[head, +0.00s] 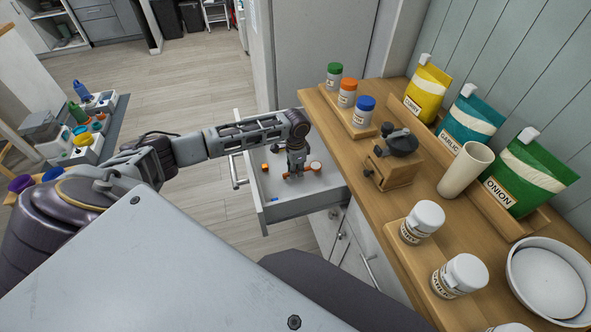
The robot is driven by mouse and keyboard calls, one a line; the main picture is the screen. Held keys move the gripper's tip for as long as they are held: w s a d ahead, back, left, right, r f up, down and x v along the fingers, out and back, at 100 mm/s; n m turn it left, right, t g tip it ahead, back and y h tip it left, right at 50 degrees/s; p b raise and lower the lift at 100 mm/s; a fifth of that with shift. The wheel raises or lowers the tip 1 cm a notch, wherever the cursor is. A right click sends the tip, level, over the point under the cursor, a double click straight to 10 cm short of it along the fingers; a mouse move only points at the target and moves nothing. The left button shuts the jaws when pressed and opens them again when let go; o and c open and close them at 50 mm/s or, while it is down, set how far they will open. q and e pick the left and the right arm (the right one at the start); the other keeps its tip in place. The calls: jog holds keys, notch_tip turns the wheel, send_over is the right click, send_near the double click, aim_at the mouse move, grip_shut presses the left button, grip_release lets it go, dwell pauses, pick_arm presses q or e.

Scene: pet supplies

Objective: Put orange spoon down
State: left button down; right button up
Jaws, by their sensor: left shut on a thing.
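My left gripper (294,174) points down into an open grey drawer (285,213). It is shut on the orange spoon (306,172), whose handle runs sideways past the fingertips. The spoon's round end shows just right of the fingers. The spoon is low over the drawer's floor; I cannot tell whether it touches it. The fingers hide part of the handle. My right gripper is not in view.
A small orange piece (265,167) and a small blue piece (274,199) lie in the drawer. The wooden counter (395,212) to the right holds capped jars, a dark-topped wooden grinder (395,165), labelled bags and a white bowl (546,280).

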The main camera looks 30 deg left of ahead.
pick_arm(q)
jog(key=shift+f, duration=0.1)
jog(key=c, duration=1.5)
grip_release()
jog(key=shift+o, duration=0.2)
